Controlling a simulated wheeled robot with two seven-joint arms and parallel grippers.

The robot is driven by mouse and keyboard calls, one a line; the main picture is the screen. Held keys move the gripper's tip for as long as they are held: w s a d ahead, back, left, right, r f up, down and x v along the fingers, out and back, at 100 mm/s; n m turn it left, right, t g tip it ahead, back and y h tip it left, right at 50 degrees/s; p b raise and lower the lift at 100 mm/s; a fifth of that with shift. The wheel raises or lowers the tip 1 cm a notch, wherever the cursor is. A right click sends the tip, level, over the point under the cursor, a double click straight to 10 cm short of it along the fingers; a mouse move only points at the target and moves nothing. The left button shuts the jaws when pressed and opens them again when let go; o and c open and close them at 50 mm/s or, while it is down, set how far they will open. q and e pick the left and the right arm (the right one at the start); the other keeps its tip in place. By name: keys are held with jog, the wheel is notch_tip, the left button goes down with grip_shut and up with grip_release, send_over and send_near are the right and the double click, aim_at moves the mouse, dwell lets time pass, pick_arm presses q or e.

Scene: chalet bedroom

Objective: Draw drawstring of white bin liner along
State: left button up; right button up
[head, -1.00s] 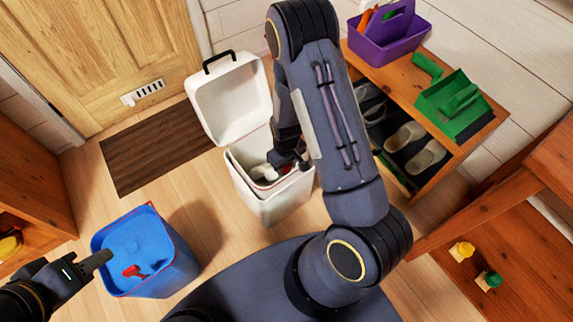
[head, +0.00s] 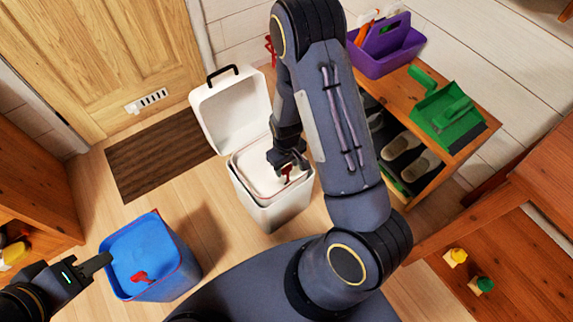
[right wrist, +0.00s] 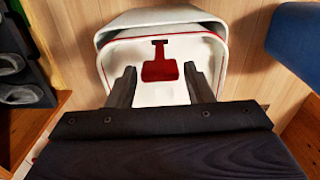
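The white bin (head: 268,207) stands on the floor with its lid (head: 233,108) open. Its white liner (head: 252,161) shows as a pale sheet across the mouth, edged in red. The red drawstring tab (right wrist: 160,68) lies on the liner in the right wrist view. My right gripper (right wrist: 161,75) is open, its fingers on either side of the tab with gaps between; in the head view this gripper (head: 287,165) is over the bin's mouth. My left gripper (head: 103,263) is at the blue bin's left rim, away from the white bin; its finger gap is unclear.
A blue bin (head: 165,277) with a red tab stands at lower left. A brown mat (head: 150,165) lies by the door. A shoe rack (head: 440,165) on the right carries a purple caddy (head: 385,50) and a green dustpan (head: 450,115). Bare floor lies between the bins.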

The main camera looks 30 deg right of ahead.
aim_at(287, 167)
jog(key=shift+o, duration=0.9)
notch_tip(287, 167, up, 7)
jog(key=shift+r+p, duration=0.1)
jog(key=shift+p, duration=1.1)
jog(key=shift+r, duration=0.3)
